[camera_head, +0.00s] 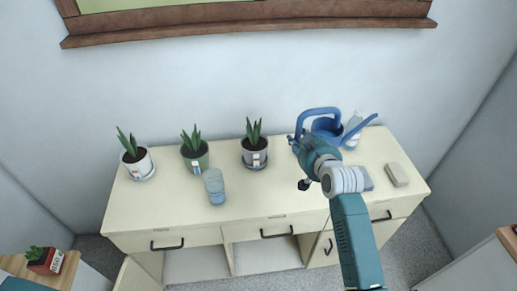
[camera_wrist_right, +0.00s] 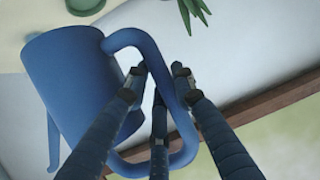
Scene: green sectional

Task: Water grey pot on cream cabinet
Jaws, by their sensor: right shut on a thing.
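The blue watering can (camera_head: 326,127) is at the right part of the cream cabinet (camera_head: 290,190), its spout pointing right. I cannot tell whether it touches the top. My right gripper (camera_head: 303,143) is shut on its handle; the wrist view shows the fingers (camera_wrist_right: 160,70) around the handle beside the can's body (camera_wrist_right: 65,85). The grey pot (camera_head: 255,158) with a spiky plant stands upright on the cabinet, left of the can and apart from it. My left gripper is not in view.
A white pot (camera_head: 138,165) and a green pot (camera_head: 196,160) with similar plants stand further left. A bluish glass (camera_head: 214,186) stands in front of them. A clear bottle (camera_head: 354,127) is behind the can; a beige block (camera_head: 397,174) lies at right. A wall rises behind.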

